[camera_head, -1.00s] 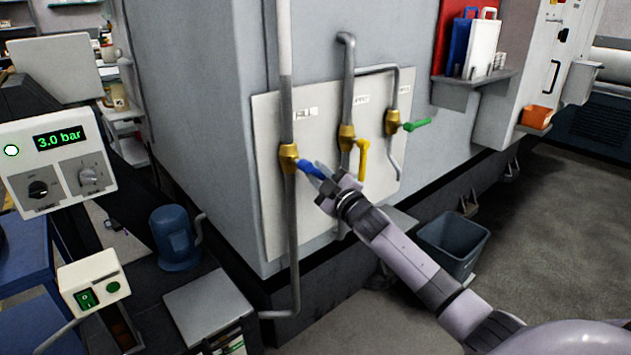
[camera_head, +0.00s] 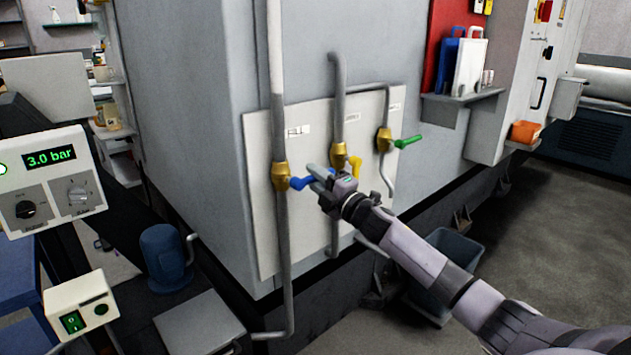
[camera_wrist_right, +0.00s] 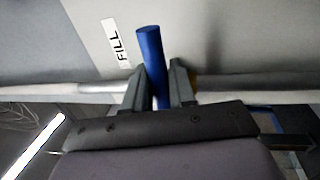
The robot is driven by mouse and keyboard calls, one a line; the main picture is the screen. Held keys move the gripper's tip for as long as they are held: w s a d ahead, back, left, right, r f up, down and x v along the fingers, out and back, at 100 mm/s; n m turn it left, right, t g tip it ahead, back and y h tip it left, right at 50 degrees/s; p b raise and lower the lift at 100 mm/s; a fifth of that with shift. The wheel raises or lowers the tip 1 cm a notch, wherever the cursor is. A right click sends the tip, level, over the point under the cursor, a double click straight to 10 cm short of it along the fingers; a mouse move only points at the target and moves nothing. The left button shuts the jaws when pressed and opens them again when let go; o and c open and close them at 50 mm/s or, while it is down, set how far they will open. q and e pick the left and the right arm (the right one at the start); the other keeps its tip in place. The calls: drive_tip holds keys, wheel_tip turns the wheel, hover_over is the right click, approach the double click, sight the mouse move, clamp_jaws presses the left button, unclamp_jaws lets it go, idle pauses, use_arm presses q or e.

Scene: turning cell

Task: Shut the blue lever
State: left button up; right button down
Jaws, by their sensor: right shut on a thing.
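The blue lever (camera_head: 298,183) sits on a brass valve (camera_head: 281,176) on the left upright pipe, low on the pale panel. It points right, nearly level, across the pipe. My right gripper (camera_head: 315,175) is shut on its outer part, which the fingers partly hide. In the right wrist view the blue lever (camera_wrist_right: 150,50) stands between the two fingers (camera_wrist_right: 158,85), its end beyond the tips, close to a "FILL" label (camera_wrist_right: 116,42). My left gripper is not in view.
Right of it, a yellow lever (camera_head: 355,162) is partly hidden by my right gripper, and a green lever (camera_head: 408,142) points right. A grey bin (camera_head: 455,250) stands below my right arm. A pressure box (camera_head: 50,180) reading 3.0 bar is at left.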

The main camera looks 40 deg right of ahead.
drive_tip(key=shift+r, duration=0.1)
idle(0.4)
drive_tip(key=c, duration=1.1)
unclamp_jaws()
drive_tip(key=v, duration=0.7)
drive_tip(key=shift+b, duration=0.3)
drive_tip(key=shift+s, duration=0.1)
